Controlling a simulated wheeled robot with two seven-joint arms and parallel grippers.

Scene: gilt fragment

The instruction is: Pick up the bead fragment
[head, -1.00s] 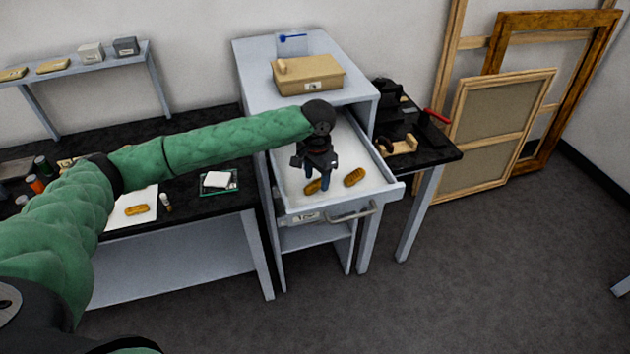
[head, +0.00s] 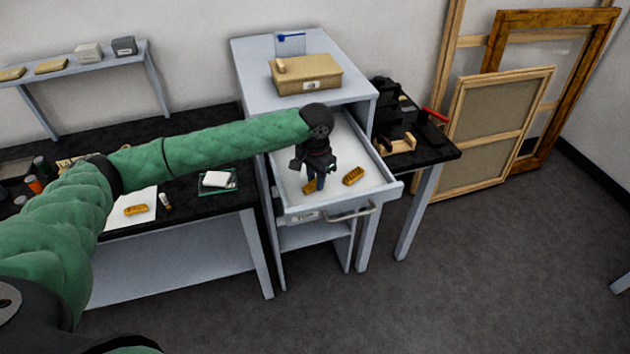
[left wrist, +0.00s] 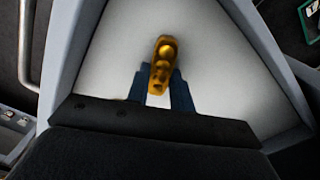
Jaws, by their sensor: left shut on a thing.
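The bead fragment (left wrist: 163,60) is a small gold piece with a row of round beads along it. In the left wrist view it sits between the blue fingers of my left gripper (left wrist: 160,88), which is shut on it. In the head view my left gripper (head: 317,186) reaches down into the open drawer, and one end of the fragment (head: 307,187) shows beside its fingers. The fragment is at the drawer floor; I cannot tell whether it is touching. My right gripper is not in view.
A second gold fragment (head: 353,176) lies in the drawer (head: 372,186), right of my gripper. Another gold fragment (head: 136,209) lies on white paper on the left bench. A tan box (head: 306,74) stands on the cabinet. Picture frames (head: 497,135) lean at the right.

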